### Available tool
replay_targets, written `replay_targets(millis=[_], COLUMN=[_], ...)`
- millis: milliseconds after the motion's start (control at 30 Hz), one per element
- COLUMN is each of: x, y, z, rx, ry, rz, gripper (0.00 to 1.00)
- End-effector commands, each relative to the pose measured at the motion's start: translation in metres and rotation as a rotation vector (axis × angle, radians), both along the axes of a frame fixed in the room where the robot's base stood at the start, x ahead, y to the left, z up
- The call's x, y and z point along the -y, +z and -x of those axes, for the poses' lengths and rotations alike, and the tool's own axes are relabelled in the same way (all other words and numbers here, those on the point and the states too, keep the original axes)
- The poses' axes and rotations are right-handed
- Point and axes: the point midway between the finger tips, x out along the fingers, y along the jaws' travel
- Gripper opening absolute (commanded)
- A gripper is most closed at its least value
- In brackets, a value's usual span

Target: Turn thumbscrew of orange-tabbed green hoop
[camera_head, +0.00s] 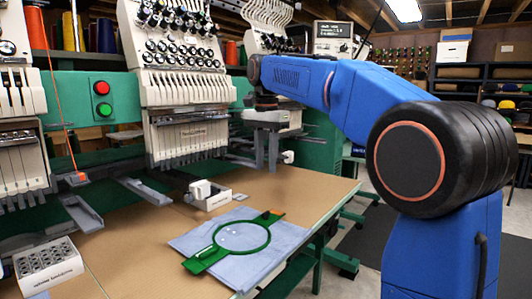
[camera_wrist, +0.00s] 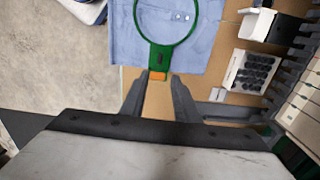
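The green hoop (camera_head: 205,257) lies flat on a folded blue cloth (camera_head: 190,243) on the table. Its far end carries a small orange tab (camera_head: 267,212). In the wrist view the hoop (camera_wrist: 161,46) is at the top, with the orange tab (camera_wrist: 158,76) at its near end. A dark spot shows on the green end beside the tab; I cannot make out the thumbscrew's shape. My gripper (camera_head: 266,163) points down above the table, beyond the hoop. In the wrist view my gripper (camera_wrist: 160,80) is open and empty, and the tab appears between its fingertips, below them and apart.
A green and white embroidery machine (camera_head: 180,90) rises at the back with low-hanging heads. Brown table (camera_head: 125,236) is bare left of the cloth.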

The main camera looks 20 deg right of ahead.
Motion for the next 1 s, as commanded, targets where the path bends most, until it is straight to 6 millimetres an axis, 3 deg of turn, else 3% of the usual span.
replay_targets(millis=[233,667,833,1000], x=[0.0,0.001,0.008,0.021], y=[0.023,0.026,0.02,0.001], z=[-0.001,0.002,0.022,0.062], rx=[0.0,0.002,0.026,0.075], ry=[0.0,0.004,0.056,0.167], rz=[0.0,0.0,-0.003,-0.002], gripper=[0.28,0.28,0.28,0.28])
